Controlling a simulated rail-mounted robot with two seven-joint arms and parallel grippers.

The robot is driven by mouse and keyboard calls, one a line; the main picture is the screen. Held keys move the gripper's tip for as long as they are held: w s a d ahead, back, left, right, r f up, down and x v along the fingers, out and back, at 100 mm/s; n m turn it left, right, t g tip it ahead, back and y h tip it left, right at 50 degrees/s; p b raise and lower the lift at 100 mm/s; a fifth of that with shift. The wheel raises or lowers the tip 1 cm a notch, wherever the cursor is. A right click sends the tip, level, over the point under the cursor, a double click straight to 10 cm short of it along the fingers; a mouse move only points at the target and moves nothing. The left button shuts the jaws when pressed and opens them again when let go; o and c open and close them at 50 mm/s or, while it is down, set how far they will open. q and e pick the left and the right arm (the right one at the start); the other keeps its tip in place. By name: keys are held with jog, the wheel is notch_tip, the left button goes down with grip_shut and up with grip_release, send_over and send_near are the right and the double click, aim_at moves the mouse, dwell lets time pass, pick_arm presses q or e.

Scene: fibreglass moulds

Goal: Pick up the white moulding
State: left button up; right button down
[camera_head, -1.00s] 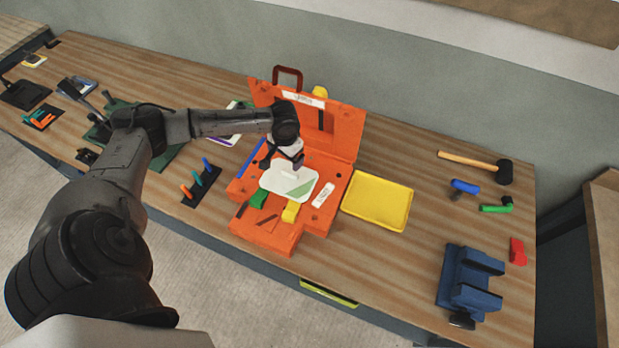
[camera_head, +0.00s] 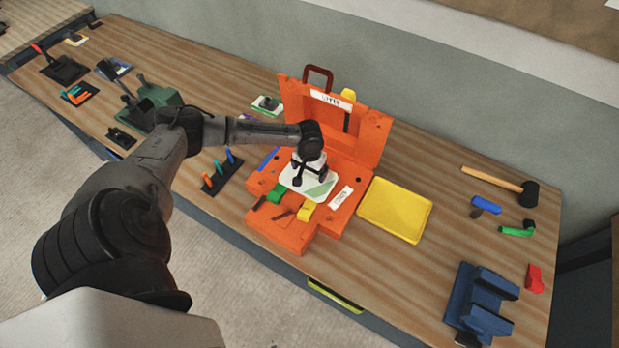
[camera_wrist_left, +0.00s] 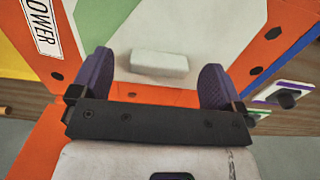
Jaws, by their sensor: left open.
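The white moulding (camera_head: 324,192) is a flat white plate with a green area, lying in the open orange case (camera_head: 288,236). A raised white block (camera_wrist_left: 160,66) stands on the plate in the left wrist view. My left gripper (camera_head: 305,182) is above the plate, partly hiding it in the head view. In the left wrist view its two purple fingers (camera_wrist_left: 155,82) are apart, one towards each end of the block, with nothing held. Whether the fingertips touch the plate is unclear. My right gripper is not in view.
The case's raised lid (camera_head: 345,125) stands behind the plate. Green (camera_head: 277,193) and yellow (camera_head: 307,210) pieces sit at its front. A yellow tray (camera_head: 396,210) lies to the right, with a hammer (camera_head: 500,180) and a blue vise (camera_head: 480,300) beyond.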

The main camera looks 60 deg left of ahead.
pick_arm(q)
jog(key=shift+f, duration=0.45)
jog(key=shift+c, duration=0.3)
jog(key=c, duration=1.1)
jog(key=shift+o, duration=0.2)
jog(key=shift+r, duration=0.1)
